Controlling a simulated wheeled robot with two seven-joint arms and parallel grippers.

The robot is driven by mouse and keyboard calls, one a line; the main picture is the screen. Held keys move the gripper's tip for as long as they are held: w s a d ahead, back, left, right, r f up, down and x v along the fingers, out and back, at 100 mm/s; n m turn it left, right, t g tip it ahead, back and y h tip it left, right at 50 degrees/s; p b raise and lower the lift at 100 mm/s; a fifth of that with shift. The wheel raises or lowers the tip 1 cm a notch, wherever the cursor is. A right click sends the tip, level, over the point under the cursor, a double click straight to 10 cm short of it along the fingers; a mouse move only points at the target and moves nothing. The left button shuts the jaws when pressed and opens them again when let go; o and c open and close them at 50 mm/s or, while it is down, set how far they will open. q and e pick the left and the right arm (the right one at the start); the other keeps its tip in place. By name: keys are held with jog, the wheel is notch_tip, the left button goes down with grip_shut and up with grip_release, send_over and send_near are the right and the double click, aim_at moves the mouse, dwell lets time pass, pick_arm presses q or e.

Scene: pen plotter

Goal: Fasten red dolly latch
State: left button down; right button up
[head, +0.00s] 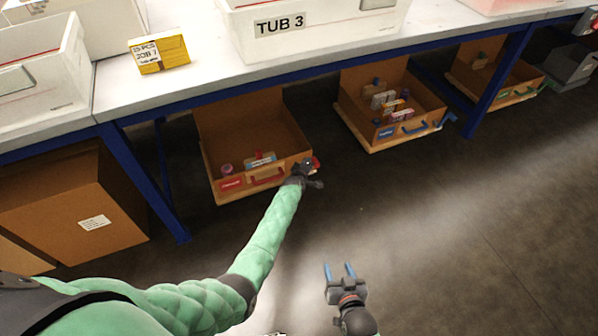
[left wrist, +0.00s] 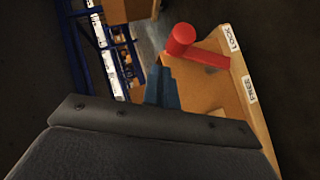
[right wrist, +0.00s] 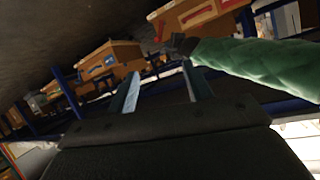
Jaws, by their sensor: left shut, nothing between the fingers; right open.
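The red dolly (head: 222,195) is a wooden crate with a red label and red handle, under the bench. Its red latch (head: 316,163) shows at its right front corner, partly behind my left gripper (head: 310,182). In the left wrist view the latch (left wrist: 205,55) is a red bar with an upright round knob. The bar's far end lies between the LOCK label (left wrist: 229,38) and the FREE label (left wrist: 250,90), nearer LOCK. My left gripper (left wrist: 163,85) is shut and empty, just beside the knob; contact cannot be told. My right gripper (head: 340,270) is open and empty above the floor.
A blue-handled dolly (head: 372,142) and a green-handled dolly (head: 505,98) stand further right under the bench. A cardboard box (head: 70,205) is at left. A blue bench leg (head: 150,185) stands left of the red dolly. The floor (head: 430,230) in front is clear.

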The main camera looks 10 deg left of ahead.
pick_arm(q)
jog(key=r+p+v, duration=0.1)
jog(key=p+v, duration=0.2)
jog(key=v, duration=0.7)
jog(key=shift+r, duration=0.5)
pick_arm(e)
jog(key=s+f+g, duration=0.5)
jog(key=s+f, duration=0.4)
jog(key=s, duration=0.1)
jog(key=shift+s+d+f+h, duration=0.2)
jog(key=shift+d+f+h, duration=0.1)
jog(key=shift+f+h, duration=0.1)
pick_arm(q)
jog(key=shift+a, duration=0.1)
pick_arm(e)
jog(key=shift+d, duration=0.1)
pick_arm(q)
jog(key=shift+m, duration=0.3)
